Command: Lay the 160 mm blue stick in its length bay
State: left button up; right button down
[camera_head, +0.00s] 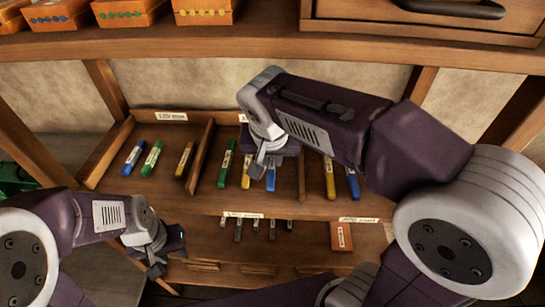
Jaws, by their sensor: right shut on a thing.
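A blue stick (270,179) shows just below my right gripper (262,168), which is shut on it over the middle bay. The gripper hides its upper part, and I cannot tell whether it touches the bay floor. A green stick (227,163) and a yellow stick (246,176) lie to its left in the same bay. The sloped wooden bay tray (205,200) has labels along its back edge, too small to read. My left gripper (165,256) is low at the left, in front of the tray and away from the sticks; its finger gap is unclear.
The left bay holds a blue (133,158), a green (152,158) and a yellow stick (185,159). The right bay holds a yellow (329,178) and a blue stick (353,184). Wooden dividers (201,155) separate bays. A shelf (200,42) with orange boxes (125,12) overhangs.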

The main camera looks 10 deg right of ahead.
aim_at(273, 159)
jog(key=shift+w+d, duration=0.2)
jog(key=shift+w, duration=0.4)
jog(key=shift+w+d, duration=0.15)
jog(key=shift+w, duration=0.4)
jog(key=b+x, duration=0.3)
jog(key=x, duration=0.1)
jog(key=shift+s+a+f, duration=0.1)
jog(key=shift+s+f, duration=0.1)
jog(key=shift+s, duration=0.15)
jog(key=shift+r, duration=0.3)
jog(key=shift+f, duration=0.2)
jog(key=c, duration=1.4)
grip_release()
